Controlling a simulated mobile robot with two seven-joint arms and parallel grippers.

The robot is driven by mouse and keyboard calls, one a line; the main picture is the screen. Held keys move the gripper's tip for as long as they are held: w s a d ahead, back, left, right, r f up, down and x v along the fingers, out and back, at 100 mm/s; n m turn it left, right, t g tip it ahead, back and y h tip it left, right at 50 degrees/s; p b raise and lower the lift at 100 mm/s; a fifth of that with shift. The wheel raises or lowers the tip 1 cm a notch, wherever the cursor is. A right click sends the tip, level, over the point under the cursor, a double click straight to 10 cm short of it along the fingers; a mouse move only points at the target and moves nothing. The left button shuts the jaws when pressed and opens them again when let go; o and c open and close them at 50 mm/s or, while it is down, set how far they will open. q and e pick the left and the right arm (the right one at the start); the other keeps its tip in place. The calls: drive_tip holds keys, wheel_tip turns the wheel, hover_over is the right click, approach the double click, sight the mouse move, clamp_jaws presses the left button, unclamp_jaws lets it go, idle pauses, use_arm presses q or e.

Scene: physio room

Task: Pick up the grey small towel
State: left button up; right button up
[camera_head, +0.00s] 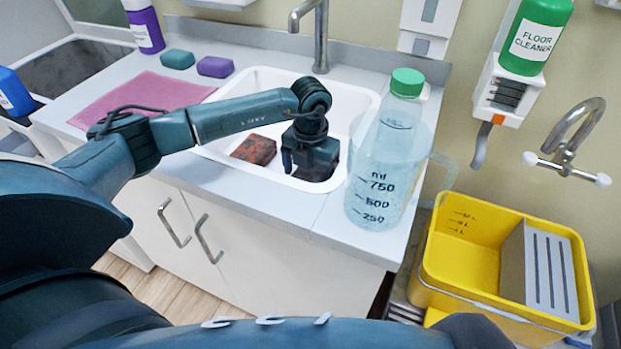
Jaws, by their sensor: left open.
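My left gripper (306,168) reaches down into the white sink (352,98), under the tap. Its jaws are open, and the dark gripper body hides part of the basin below it. I cannot make out a grey small towel; anything under the gripper is hidden or too dark to tell. A mottled red-brown block (255,149) lies in the sink just left of the gripper, apart from it. My right gripper is not in view.
A clear measuring jug and a bottle with a green cap (387,160) stand close right of the sink. A pink cloth (135,96), a green block (177,59) and a purple block (215,67) lie left. A yellow bucket (462,240) stands lower right. The metal tap (321,40) rises behind.

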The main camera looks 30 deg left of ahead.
use_arm(q)
drive_tip(key=shift+c, duration=0.2)
drive_tip(key=c, duration=1.1)
